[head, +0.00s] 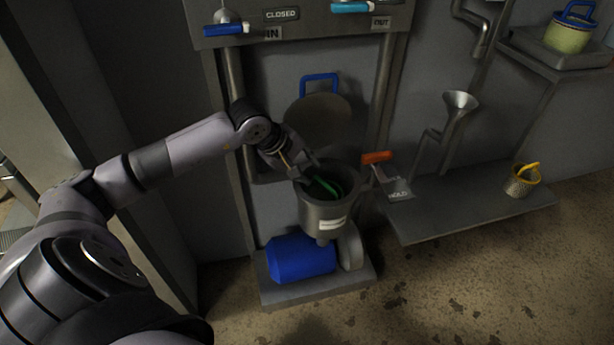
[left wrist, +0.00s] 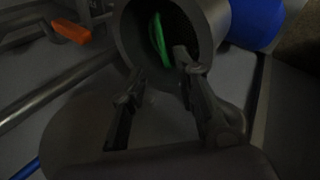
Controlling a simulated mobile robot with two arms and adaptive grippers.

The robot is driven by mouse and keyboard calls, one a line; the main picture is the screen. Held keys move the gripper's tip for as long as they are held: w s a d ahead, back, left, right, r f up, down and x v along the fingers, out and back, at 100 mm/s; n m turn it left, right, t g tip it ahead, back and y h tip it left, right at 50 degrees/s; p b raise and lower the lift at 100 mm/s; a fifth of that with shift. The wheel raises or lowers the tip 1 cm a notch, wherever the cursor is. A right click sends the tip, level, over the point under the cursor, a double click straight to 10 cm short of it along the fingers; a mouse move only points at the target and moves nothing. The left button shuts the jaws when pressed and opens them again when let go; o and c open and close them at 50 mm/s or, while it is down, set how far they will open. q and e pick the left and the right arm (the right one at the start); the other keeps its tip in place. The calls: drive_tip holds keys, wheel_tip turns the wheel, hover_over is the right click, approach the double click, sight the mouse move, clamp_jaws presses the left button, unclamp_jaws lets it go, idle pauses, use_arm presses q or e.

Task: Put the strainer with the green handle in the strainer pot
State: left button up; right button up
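The strainer pot (head: 325,211) is a grey metal pot with a white label, above a blue motor. The green handle (head: 323,187) shows inside its mouth; the strainer's body is hidden in the dark interior. In the left wrist view, the green handle (left wrist: 160,38) stands inside the round pot mouth (left wrist: 122,30), beyond my fingertips. My left gripper (head: 304,170) is at the pot's upper left rim. In the left wrist view, its two fingers (left wrist: 156,76) are apart with nothing clamped between them. My right gripper is not in view.
A round lid with a blue handle (head: 319,80) is behind the pot. An orange valve handle (head: 377,157) is close on the pot's right. A yellow-handled strainer (head: 522,182) and a funnel (head: 459,103) are further right. The blue motor (head: 300,258) sits below.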

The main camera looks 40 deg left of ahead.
use_arm(q)
drive_tip(key=s+d+r+n+h, duration=0.15)
drive_tip(key=d+h, duration=0.25)
drive_tip(key=d, duration=0.4)
drive_tip(key=s+d+n+h, duration=0.1)
drive_tip(key=d+n+h, duration=0.15)
drive_tip(key=d, duration=0.55)
drive_tip(key=s+d+r+n+t+h, duration=0.1)
drive_tip(key=d+r+n+t+h, duration=0.25)
drive_tip(key=r+n, duration=0.35)
drive_tip(key=s+d+r+n+t+h, duration=0.1)
drive_tip(key=d+r+n+t+h, duration=0.15)
drive_tip(key=r+n+t, duration=0.4)
drive_tip(key=a+f+n+t+y, duration=0.1)
drive_tip(key=a+f+n+y, duration=0.45)
drive_tip(key=n, duration=0.75)
drive_tip(key=a+f+n+t+y, duration=0.1)
drive_tip(key=a+f+n+y, duration=0.15)
drive_tip(key=n+y, duration=0.8)
drive_tip(key=s+d+f+n+g+h, duration=0.3)
drive_tip(key=s+f+n+g, duration=0.5)
drive_tip(key=s+f+n, duration=0.3)
wheel_tip(320, 180, down, 3)
drive_tip(key=d+n, duration=0.1)
drive_tip(key=n, duration=0.2)
drive_tip(key=shift+f+g, duration=0.2)
drive_tip(key=shift+g, duration=0.1)
